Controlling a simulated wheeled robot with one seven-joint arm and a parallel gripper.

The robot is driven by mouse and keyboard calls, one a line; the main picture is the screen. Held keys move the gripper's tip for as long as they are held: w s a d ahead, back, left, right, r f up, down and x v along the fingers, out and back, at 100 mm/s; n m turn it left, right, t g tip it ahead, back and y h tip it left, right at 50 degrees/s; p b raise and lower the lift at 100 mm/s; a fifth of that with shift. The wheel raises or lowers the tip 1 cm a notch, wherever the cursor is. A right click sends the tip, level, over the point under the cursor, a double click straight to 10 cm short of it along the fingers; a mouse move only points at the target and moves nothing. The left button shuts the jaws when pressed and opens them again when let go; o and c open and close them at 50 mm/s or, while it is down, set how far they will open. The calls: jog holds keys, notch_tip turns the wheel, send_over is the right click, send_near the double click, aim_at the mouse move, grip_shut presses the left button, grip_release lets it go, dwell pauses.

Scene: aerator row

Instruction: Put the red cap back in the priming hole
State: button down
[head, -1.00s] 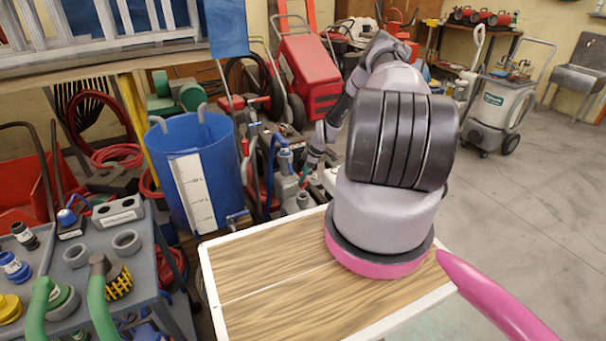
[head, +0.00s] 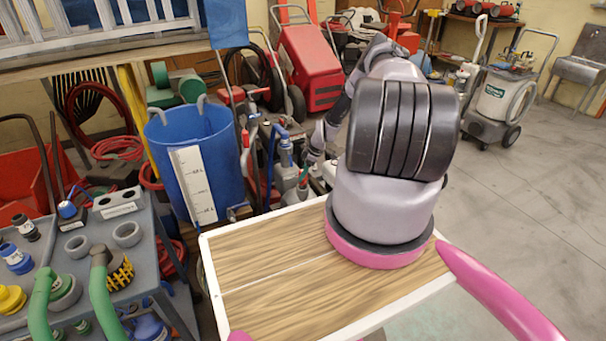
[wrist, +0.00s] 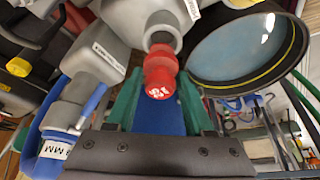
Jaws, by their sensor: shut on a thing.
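The red cap (wrist: 160,70) sits between the green fingertips of my gripper (wrist: 160,80) in the wrist view, and the gripper is shut on it. White lettering shows on the cap's near end. Its far end is at the mouth of a grey round port (wrist: 163,30) on the grey pump body. The cap lines up roughly with the port, but I cannot tell how far it is inside. In the head view my gripper (head: 304,178) is small and low beside the pump, behind my arm. The cap is not clear there.
A blue barrel (head: 197,160) stands left of the pump. In the wrist view, a large round dark-rimmed opening (wrist: 240,52) is close on the right, and a grey fitting with a blue lever (wrist: 92,104) is on the left. Open floor (head: 530,190) lies to the right.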

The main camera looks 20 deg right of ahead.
aim_at(303, 182)
jog(key=shift+f, duration=2.15)
jog(key=shift+c, duration=1)
grip_release()
jog(key=v, duration=1.1)
